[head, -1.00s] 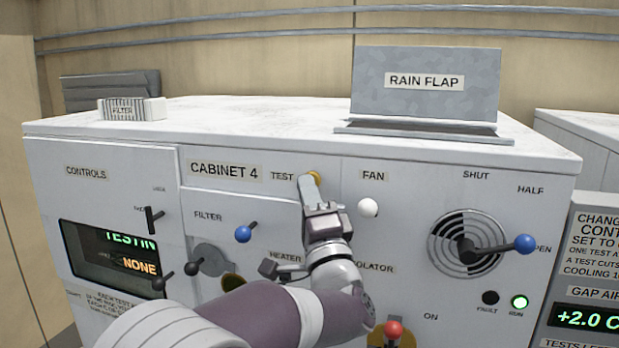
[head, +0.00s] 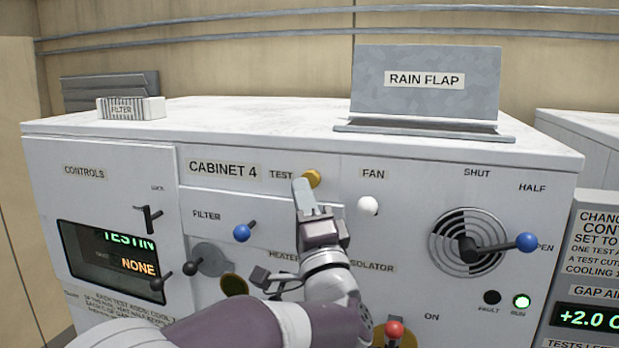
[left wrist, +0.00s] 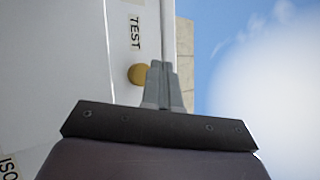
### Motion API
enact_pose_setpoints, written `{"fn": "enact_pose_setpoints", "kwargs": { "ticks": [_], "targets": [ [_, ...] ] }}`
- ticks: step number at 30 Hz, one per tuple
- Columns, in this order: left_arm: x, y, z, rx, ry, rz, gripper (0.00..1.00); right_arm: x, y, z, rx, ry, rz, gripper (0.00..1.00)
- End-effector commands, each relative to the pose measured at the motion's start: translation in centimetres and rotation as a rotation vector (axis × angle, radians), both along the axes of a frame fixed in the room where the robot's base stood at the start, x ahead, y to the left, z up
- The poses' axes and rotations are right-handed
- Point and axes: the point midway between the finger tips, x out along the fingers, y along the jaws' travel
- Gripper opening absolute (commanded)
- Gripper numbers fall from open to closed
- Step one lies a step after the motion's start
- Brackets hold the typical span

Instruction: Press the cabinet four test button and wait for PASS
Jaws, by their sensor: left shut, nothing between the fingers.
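The yellow test button (head: 312,178) sits beside the TEST label on the front of cabinet four (head: 270,215). In the left wrist view the button (left wrist: 136,75) shows just beside my fingertips. My left gripper (head: 302,186) is shut and empty, its tips just left of and below the button in the head view. I cannot tell whether they touch it. The display (head: 112,262) at the left reads "TESTIN", cut off at its edge, with "NONE" in orange below. My right gripper is not in view.
Levers with blue knobs (head: 242,233) (head: 526,242), a white fan knob (head: 368,205) and a red knob (head: 394,329) stick out from the panel. A rain flap (head: 425,110) and a filter (head: 131,108) are on top. A green RUN lamp (head: 522,301) is lit.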

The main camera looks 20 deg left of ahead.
Motion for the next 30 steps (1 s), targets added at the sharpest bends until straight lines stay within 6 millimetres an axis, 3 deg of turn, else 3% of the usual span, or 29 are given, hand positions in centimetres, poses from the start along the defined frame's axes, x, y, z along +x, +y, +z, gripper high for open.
{"fn": "enact_pose_setpoints", "kwargs": {
  "ticks": [12, 30],
  "targets": [
    [-4.0, -0.3, -0.1, 0.000, -0.001, -0.001, 0.00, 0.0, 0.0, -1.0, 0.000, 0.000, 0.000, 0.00],
    [-4.2, -0.2, 0.0, 0.000, 0.000, 0.000, 0.00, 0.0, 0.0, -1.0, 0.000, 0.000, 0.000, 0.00]
  ]
}}
